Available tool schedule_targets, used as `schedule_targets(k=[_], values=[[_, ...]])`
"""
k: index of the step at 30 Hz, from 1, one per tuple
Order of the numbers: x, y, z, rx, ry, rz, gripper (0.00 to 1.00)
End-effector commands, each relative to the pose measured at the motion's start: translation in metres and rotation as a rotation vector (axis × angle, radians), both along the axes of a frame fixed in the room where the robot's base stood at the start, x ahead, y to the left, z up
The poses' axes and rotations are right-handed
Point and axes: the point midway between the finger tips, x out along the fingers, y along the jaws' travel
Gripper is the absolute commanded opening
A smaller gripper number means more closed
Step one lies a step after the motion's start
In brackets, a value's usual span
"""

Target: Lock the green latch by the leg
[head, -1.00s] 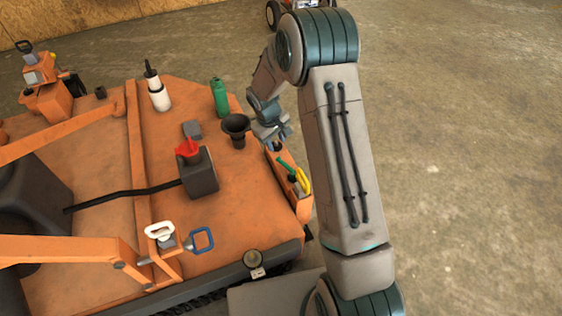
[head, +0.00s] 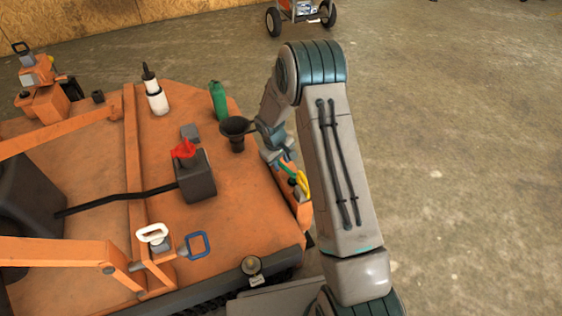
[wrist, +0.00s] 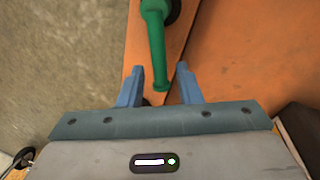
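The green latch (wrist: 157,45) is a green lever that runs down from a round pivot at the top of the wrist view. Its free end lies between the two blue fingers of my gripper (wrist: 158,88), with a gap on either side. My gripper is open and holds nothing. In the head view the green latch (head: 288,169) is a small green bar by the orange box at the deck's right edge, partly hidden by my gripper (head: 282,160).
A yellow handle (head: 302,184) sits just beside the green latch. A black funnel (head: 236,130), a green bottle (head: 218,100) and a dark box with a red knob (head: 196,178) stand on the orange deck (head: 235,195). Bare floor (head: 460,150) lies to the right.

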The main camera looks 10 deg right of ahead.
Motion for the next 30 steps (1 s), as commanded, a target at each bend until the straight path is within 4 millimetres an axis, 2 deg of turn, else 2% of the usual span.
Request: schedule_targets(k=[1, 3, 9, 19, 28, 29, 30], values=[[0.000, 0.000, 0.000, 0.000, 0.000, 0.000, 0.17], [0.000, 0.000, 0.000, 0.000, 0.000, 0.000, 0.00], [0.001, -0.001, 0.001, -0.001, 0.000, -0.025, 0.00], [0.009, -0.018, 0.001, -0.001, 0.001, -0.333, 0.00], [0.009, -0.020, 0.001, -0.001, -0.001, -0.350, 0.00], [0.009, -0.020, 0.000, -0.001, 0.000, -0.349, 0.23], [0.009, -0.020, 0.000, -0.001, 0.000, -0.349, 0.34]])
